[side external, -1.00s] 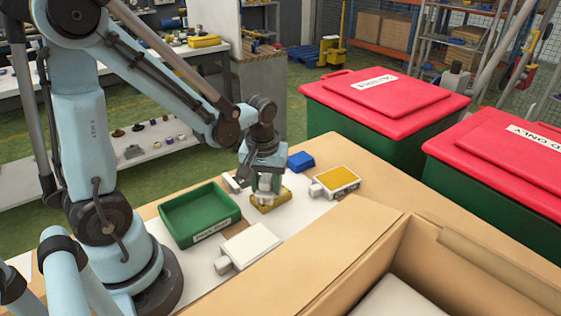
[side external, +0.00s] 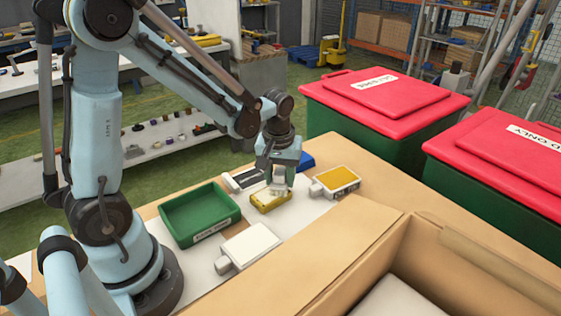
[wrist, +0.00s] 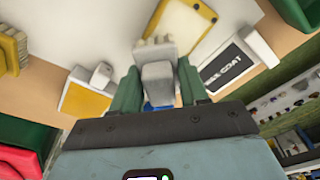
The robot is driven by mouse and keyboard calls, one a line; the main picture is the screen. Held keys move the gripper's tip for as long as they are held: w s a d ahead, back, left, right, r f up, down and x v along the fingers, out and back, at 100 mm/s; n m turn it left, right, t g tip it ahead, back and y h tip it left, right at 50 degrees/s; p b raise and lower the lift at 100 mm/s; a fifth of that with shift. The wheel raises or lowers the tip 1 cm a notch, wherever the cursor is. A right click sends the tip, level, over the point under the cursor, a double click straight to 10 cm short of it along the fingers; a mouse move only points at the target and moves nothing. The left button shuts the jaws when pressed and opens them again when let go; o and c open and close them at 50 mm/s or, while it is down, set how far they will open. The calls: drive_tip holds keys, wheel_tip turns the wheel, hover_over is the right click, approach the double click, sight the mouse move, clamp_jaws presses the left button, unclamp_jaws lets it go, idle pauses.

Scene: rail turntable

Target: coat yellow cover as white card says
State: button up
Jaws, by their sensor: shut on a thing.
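My gripper (side external: 278,172) is shut on a pale grey brush-like tool (wrist: 158,75) with whitish bristles. It points down over the yellow cover (side external: 268,203), near its far right edge. In the wrist view the cover (wrist: 188,28) has yellow edges and a paler face. The bristles lie close to its edge; I cannot tell if they touch. The white card (side external: 243,180) lies behind the cover, beside the green tray. In the wrist view, its dark panel (wrist: 226,67) shows lettering ending in "COAT"; the first word is partly unclear.
A white holder with a yellow pad (side external: 337,180) sits right of the cover; a white-topped one (side external: 250,246) lies in front. A green tray (side external: 187,228) stands left, a blue block (side external: 308,162) behind. An open cardboard box (side external: 400,265) fills the front right.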

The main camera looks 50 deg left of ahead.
sight(283, 169)
drive_tip(key=shift+w, duration=0.45)
drive_tip(key=shift+r, duration=4.05)
drive_tip(key=s+d+m+h, duration=0.1)
drive_tip(key=s+d+m, duration=0.4)
drive_tip(key=d, duration=0.7)
drive_tip(key=s+d+m, duration=0.4)
drive_tip(key=s+d, duration=0.3)
drive_tip(key=d, duration=0.5)
drive_tip(key=w+a+f, duration=0.4)
drive_tip(key=w+a, duration=0.1)
drive_tip(key=w+a+f, duration=0.2)
drive_tip(key=w, duration=0.1)
drive_tip(key=shift+a+f, duration=0.1)
drive_tip(key=shift+a, duration=0.1)
drive_tip(key=shift+f, duration=2.05)
drive_tip(key=shift+f, duration=0.1)
